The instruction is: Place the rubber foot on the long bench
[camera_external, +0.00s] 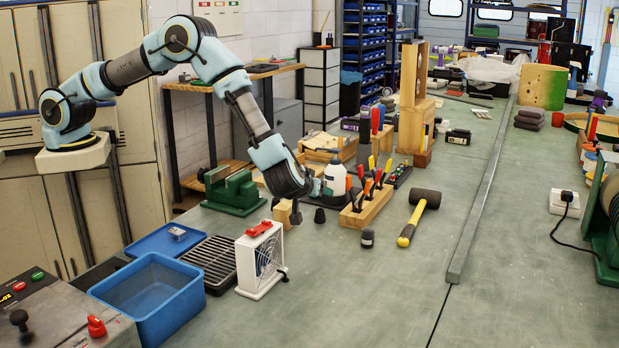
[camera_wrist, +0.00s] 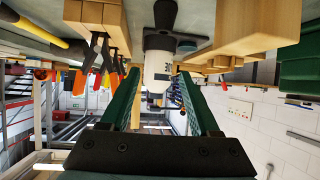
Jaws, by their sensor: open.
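A small dark conical piece, which looks like the rubber foot (camera_external: 320,215), stands on the long bench (camera_external: 385,290) just in front of the white spray bottle. A dark piece at the top of the wrist view (camera_wrist: 165,14) appears to be the same one. My gripper (camera_external: 317,187) is low over the bench, above and behind this piece. In the wrist view, its two green fingers (camera_wrist: 160,72) are spread apart. The white bottle (camera_wrist: 157,72) shows between them, farther off. I see nothing gripped. The fingertips are largely hidden by my wrist in the external view.
A wooden tool rack (camera_external: 366,208) stands close on the right, a wooden block (camera_external: 282,212) on the left. A white fan box (camera_external: 260,262) and blue bin (camera_external: 150,297) stand nearer. The front centre bench is clear.

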